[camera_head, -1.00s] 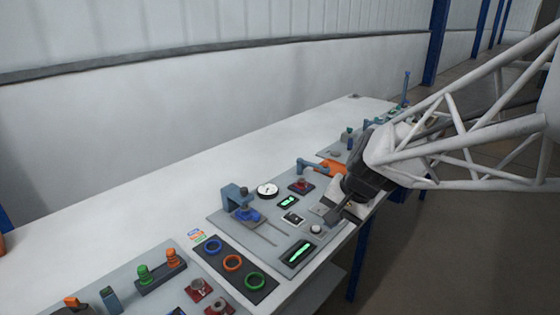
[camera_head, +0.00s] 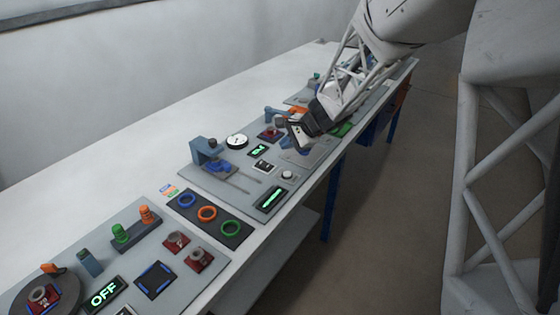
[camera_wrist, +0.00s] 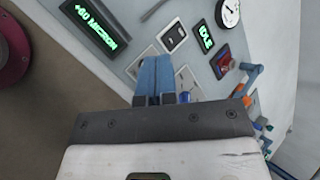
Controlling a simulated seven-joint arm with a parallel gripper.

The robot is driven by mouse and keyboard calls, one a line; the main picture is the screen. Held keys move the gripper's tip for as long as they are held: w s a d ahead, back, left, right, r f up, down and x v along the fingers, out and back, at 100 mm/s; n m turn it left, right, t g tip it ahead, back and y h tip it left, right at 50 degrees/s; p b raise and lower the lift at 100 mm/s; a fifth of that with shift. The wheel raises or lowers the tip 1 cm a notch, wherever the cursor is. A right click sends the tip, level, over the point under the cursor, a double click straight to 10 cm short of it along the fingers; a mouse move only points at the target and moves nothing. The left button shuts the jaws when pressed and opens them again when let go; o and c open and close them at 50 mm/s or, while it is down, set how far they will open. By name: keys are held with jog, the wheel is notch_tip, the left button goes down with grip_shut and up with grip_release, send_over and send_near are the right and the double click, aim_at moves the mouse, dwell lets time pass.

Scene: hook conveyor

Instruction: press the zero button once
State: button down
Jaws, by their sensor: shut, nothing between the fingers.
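A pale round button (camera_head: 287,174) sits on the grey panel (camera_head: 232,192), beside a lit green display (camera_head: 270,198); I cannot read a zero label on it. In the wrist view that display (camera_wrist: 95,25) reads "+60 MICRON". My gripper (camera_wrist: 155,62) shows blue fingers held together, with nothing between them. They cover part of a pale plate in the wrist view, and the round button cannot be made out there. In the head view my gripper (camera_head: 298,149) is just beyond the button, apart from it in the picture.
A small switch plate (camera_head: 263,166), a second display (camera_head: 258,150) reading "IDLE" in the wrist view, a dial gauge (camera_head: 237,142) and a blue clamp (camera_head: 206,151) share the panel. Coloured rings (camera_head: 207,213) lie nearer the front left. The white table (camera_head: 120,175) is clear behind.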

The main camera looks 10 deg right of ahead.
aim_at(287, 174)
jog(key=w+d+f+m+t, duration=0.1)
jog(key=w+f+m, duration=0.1)
jog(key=w+f, duration=0.2)
jog(key=shift+w+d+f+m, duration=0.25)
jog(key=shift+w+f+m, duration=0.1)
jog(key=shift+w, duration=0.55)
jog(key=shift+f+y, duration=0.15)
jog(key=shift+y, duration=0.15)
jog(key=shift+f, duration=4.2)
jog(key=shift+f, duration=0.2)
jog(key=shift+f, duration=0.25)
jog(key=shift+f, duration=0.45)
jog(key=shift+r, duration=0.85)
jog(key=shift+r, duration=0.1)
